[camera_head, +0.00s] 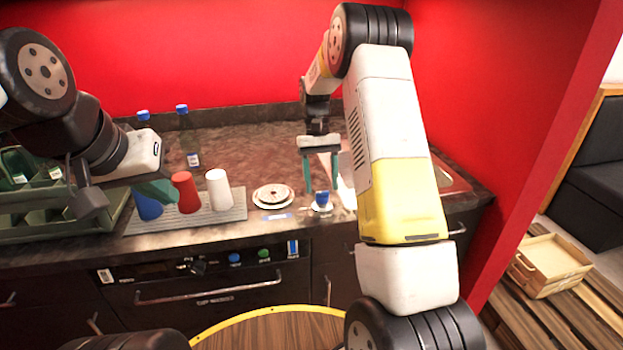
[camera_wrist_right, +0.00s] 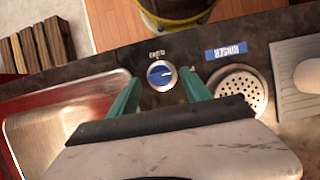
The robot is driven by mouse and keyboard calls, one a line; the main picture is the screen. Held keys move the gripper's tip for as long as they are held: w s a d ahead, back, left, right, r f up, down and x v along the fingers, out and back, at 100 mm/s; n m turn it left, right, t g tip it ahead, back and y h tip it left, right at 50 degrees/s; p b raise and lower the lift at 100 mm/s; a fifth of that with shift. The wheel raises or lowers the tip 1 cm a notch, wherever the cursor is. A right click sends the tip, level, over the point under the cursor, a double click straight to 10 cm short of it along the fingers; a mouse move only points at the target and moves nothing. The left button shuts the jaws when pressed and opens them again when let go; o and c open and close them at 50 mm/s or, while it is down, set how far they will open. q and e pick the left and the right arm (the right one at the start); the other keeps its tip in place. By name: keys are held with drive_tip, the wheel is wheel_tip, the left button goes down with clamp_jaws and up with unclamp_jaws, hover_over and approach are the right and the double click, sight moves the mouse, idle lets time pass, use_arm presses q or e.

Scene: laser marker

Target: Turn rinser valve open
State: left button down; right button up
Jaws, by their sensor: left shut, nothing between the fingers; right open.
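The rinser valve is a round blue knob (camera_head: 322,198) on a pale base at the counter's front edge. In the right wrist view the blue knob (camera_wrist_right: 160,74) appears between the fingertips, with a small label above it. My right gripper (camera_head: 321,186) is open, its green fingers pointing down over the knob; contact is not visible. The round perforated rinser plate (camera_wrist_right: 240,88) lies beside the knob, near a blue RINSER label (camera_wrist_right: 226,51). It also shows in the head view (camera_head: 273,194).
A blue cup (camera_head: 147,207), a red cup (camera_head: 185,192) and a white cup (camera_head: 216,188) stand on a grey drain mat (camera_head: 232,213). Blue-capped bottles (camera_head: 189,140) stand behind. A green crate (camera_head: 105,215) is at left. A metal sink (camera_wrist_right: 50,125) adjoins the knob.

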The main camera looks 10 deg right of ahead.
drive_tip(key=v, duration=0.5)
drive_tip(key=shift+w+r, duration=0.15)
drive_tip(key=shift+r, duration=0.25)
wheel_tip(320, 180, up, 7)
drive_tip(key=t, duration=0.2)
hover_over(323, 197)
drive_tip(key=s+r+t+y, duration=0.1)
drive_tip(key=s+r+t, duration=0.2)
drive_tip(key=s+r, duration=0.35)
drive_tip(key=s+a+t+y, duration=0.1)
drive_tip(key=s+t, duration=0.4)
drive_tip(key=s, duration=1.2)
drive_tip(key=shift+a+f+t, duration=0.2)
drive_tip(key=shift+a+t, duration=0.1)
drive_tip(key=shift+a, duration=0.4)
